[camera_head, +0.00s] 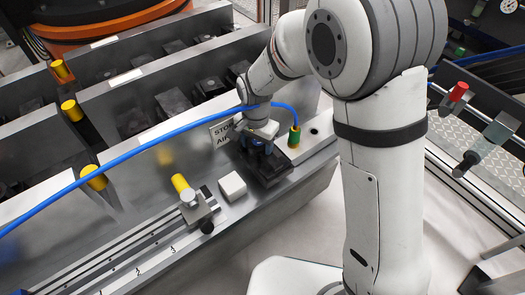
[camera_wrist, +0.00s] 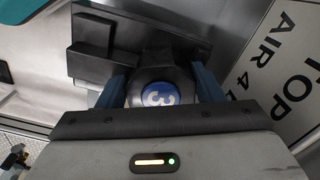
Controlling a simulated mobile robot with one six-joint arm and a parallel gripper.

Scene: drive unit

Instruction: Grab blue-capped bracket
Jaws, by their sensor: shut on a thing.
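The blue-capped bracket shows in the wrist view as a dark round body with a blue cap (camera_wrist: 158,95) marked with a white figure like a 3. My gripper (camera_wrist: 160,88) has its two blue-grey fingers closed on either side of this body. In the head view my gripper (camera_head: 260,146) points down at a black block (camera_head: 268,168) on the grey ledge, beside the air sign. The blue cap is hidden there by my wrist. I cannot tell whether the bracket is raised from the black block.
A red-capped part (camera_head: 458,91) is at the right. A sign (camera_wrist: 285,75) is close to my gripper.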

